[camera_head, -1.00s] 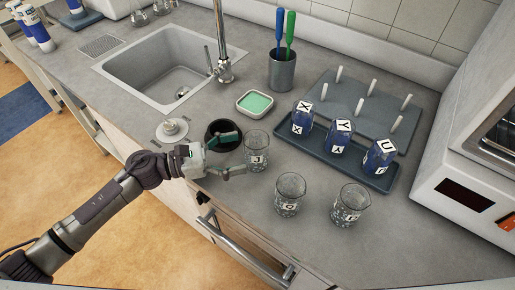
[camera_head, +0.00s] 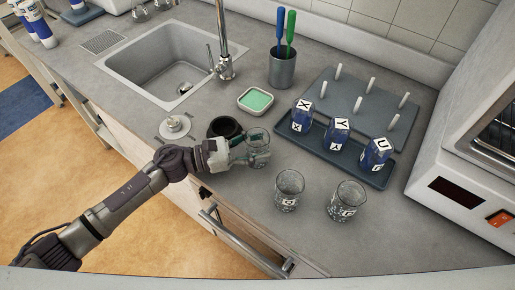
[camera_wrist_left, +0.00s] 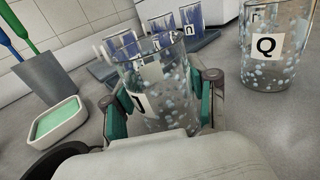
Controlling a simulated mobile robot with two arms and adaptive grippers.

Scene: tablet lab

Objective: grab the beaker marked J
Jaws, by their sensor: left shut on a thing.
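The beaker marked J (camera_head: 259,148) is clear glass with pale specks and stands upright on the grey counter. My left gripper (camera_head: 250,150) is shut on it, with a finger on each side. In the left wrist view the beaker (camera_wrist_left: 160,85) fills the middle between the green-padded fingers (camera_wrist_left: 160,110), and its J label shows partly at the left. The beaker marked Q (camera_head: 288,190) stands to the right and nearer; it also shows in the left wrist view (camera_wrist_left: 272,50). Another labelled beaker (camera_head: 347,202) stands further right. My right gripper is not in view.
A dark round pot (camera_head: 222,128) stands just behind my left gripper. A green-filled dish (camera_head: 255,101) and a grey cup (camera_head: 282,68) with two handles lie farther back. The sink (camera_head: 160,65) is at the left.

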